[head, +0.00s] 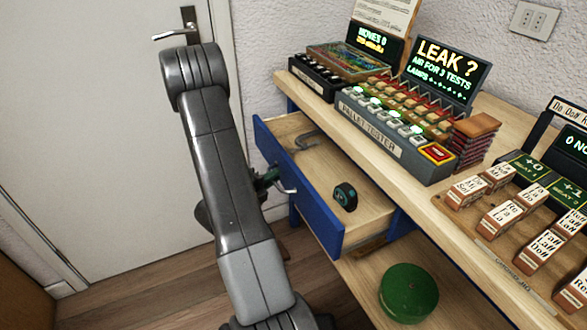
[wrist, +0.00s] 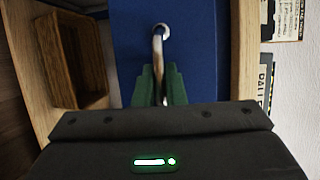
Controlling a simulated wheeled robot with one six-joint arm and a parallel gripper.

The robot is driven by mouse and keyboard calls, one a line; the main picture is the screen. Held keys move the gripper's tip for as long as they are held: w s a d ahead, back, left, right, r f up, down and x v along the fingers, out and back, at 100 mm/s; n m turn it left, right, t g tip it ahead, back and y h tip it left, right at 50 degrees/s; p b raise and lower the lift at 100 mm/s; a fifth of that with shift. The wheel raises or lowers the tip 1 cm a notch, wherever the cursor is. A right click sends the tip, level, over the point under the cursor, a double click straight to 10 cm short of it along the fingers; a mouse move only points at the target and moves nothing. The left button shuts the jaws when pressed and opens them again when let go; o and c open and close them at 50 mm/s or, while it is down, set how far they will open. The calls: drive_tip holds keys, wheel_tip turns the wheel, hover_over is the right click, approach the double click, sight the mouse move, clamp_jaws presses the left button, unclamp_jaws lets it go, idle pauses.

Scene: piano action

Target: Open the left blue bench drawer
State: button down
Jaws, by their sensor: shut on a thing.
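The left blue bench drawer (head: 300,203) stands pulled out from under the bench, so its wooden inside shows in the head view. A dark tape measure (head: 345,196) and a grey hooked metal object (head: 305,139) lie in it. My gripper (head: 275,182) is at the outer side of the blue front, partly hidden by my arm. In the wrist view, the green fingers of my gripper (wrist: 160,84) are shut on the metal handle (wrist: 159,42), which stands out from the blue drawer front (wrist: 205,55).
The bench top (head: 440,200) carries a pallet tester (head: 385,135), displays and labelled blocks. A green round object (head: 408,291) sits on the lower shelf (head: 360,285). A white door (head: 110,120) stands behind my arm. Wooden floor (head: 130,290) lies at the lower left.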

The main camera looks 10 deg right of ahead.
drive_tip(key=s+a+p, duration=0.2)
drive_tip(key=s+a, duration=0.1)
drive_tip(key=a, duration=0.6)
drive_tip(key=s+a+p, duration=0.2)
drive_tip(key=s+a, duration=0.1)
drive_tip(key=a, duration=0.6)
drive_tip(key=shift+s+p, duration=0.25)
drive_tip(key=shift+p, duration=0.1)
drive_tip(key=shift+d, duration=0.1)
drive_tip(key=c, duration=1.5)
unclamp_jaws()
drive_tip(key=p+v, duration=0.1)
drive_tip(key=v, duration=1.3)
drive_tip(key=shift+w+d+f, duration=0.1)
drive_tip(key=shift+w+f, duration=0.05)
drive_tip(key=shift+w, duration=0.05)
drive_tip(key=b+x, duration=0.1)
drive_tip(key=x, duration=1.2)
drive_tip(key=shift+w+d, duration=0.2)
drive_tip(key=shift+d, duration=0.05)
drive_tip(key=shift+s, duration=0.1)
